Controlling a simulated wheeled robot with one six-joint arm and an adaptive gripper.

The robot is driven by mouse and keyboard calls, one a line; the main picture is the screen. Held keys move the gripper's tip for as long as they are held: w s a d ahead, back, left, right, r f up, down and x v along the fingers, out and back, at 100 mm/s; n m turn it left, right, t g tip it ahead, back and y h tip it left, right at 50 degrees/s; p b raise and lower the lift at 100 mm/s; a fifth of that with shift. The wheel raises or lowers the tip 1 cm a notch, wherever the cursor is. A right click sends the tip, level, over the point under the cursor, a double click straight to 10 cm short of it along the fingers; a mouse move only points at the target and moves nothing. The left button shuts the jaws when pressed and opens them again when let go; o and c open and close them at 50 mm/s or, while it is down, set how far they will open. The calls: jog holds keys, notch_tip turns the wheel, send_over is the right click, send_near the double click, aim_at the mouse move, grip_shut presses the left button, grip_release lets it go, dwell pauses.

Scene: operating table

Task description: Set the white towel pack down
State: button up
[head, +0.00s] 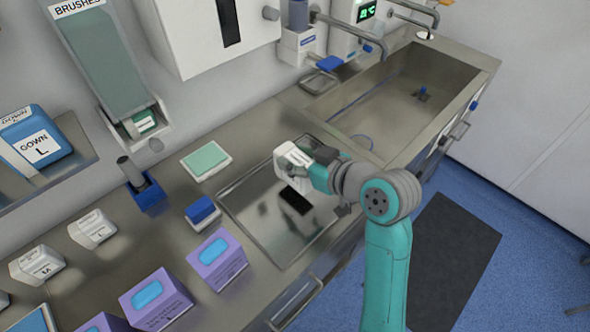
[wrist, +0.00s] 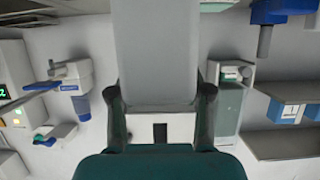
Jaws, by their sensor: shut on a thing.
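The white towel pack (head: 291,166) is in my gripper (head: 312,163), above the shallow steel tray (head: 268,236) on the counter. In the head view part of the pack is hidden by the gripper. A dark patch shows on the tray just below it; I cannot tell whether it is a shadow or reflection. In the wrist view the pale pack (wrist: 156,45) fills the space between the two fingers of my gripper (wrist: 160,95). I cannot tell exactly how high the pack is above the tray.
A green-topped white pack (head: 206,160) lies left of the tray. A blue block (head: 201,211) and purple boxes (head: 218,258) stand near its left edge. The sink (head: 415,95) is at the upper right. The tray's front area looks clear.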

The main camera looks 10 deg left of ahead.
jog(key=shift+f, duration=2.1)
jog(key=shift+d+f, duration=0.1)
jog(key=o, duration=1.2)
jog(key=shift+s+d+r, duration=0.15)
jog(key=shift+d+r, duration=0.05)
jog(key=v, duration=1.1)
jog(key=shift+s+d, duration=0.15)
jog(key=shift+s, duration=0.05)
